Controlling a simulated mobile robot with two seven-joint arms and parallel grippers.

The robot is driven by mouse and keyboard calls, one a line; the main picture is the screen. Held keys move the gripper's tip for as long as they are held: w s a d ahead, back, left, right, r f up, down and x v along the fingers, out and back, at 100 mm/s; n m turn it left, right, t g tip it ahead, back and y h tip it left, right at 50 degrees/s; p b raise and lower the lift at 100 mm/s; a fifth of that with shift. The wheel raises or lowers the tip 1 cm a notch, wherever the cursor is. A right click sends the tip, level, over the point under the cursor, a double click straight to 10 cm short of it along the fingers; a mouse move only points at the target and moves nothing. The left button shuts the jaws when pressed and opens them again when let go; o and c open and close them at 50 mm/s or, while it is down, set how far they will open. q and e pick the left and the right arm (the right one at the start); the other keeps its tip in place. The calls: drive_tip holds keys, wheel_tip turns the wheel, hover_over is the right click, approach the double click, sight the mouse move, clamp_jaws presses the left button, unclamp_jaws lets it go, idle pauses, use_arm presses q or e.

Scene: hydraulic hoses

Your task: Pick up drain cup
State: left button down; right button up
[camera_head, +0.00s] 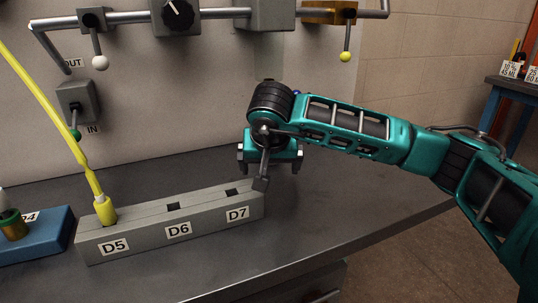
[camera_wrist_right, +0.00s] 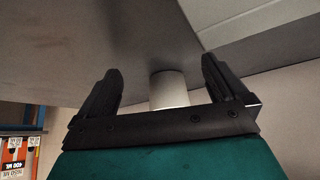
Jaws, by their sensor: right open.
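My right gripper (camera_head: 269,166) is over the grey workbench, just past the D7 end of the grey block, with its two fingers spread apart. In the right wrist view the open fingers (camera_wrist_right: 160,66) stand on either side of a pale, whitish cylinder, which looks like the drain cup (camera_wrist_right: 168,90). Its lower part in that picture is hidden by the gripper's dark crossbar. I cannot tell whether the fingers touch it; gaps show on both sides. In the head view the cup is hidden behind my right gripper and wrist. My left gripper is not in view.
A grey block (camera_head: 178,229) labelled D5, D6 and D7 lies beside my right gripper. A yellow hose (camera_head: 62,120) ends in its D5 socket. A blue block (camera_head: 38,240) is at far left. Pipes and valves (camera_head: 177,17) are on the back panel. The front-right bench top is clear.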

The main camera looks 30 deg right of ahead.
drive_tip(key=w+d, duration=0.1)
drive_tip(key=w, duration=0.1)
drive_tip(key=w+d, duration=0.1)
drive_tip(key=w, duration=0.1)
drive_tip(key=w+d, duration=0.1)
drive_tip(key=w, duration=0.1)
drive_tip(key=shift+w+d, duration=0.1)
drive_tip(key=shift+w, duration=0.25)
drive_tip(key=w, duration=0.1)
drive_tip(key=w+d, duration=0.1)
drive_tip(key=w+b, duration=0.1)
drive_tip(key=shift+w+d+f, duration=0.1)
drive_tip(key=shift+d+f, duration=0.15)
drive_tip(key=shift+f, duration=0.05)
drive_tip(key=shift+w+d+f, duration=0.1)
drive_tip(key=shift+w+f, duration=0.1)
drive_tip(key=c, duration=1.1)
drive_tip(key=shift+r, duration=0.15)
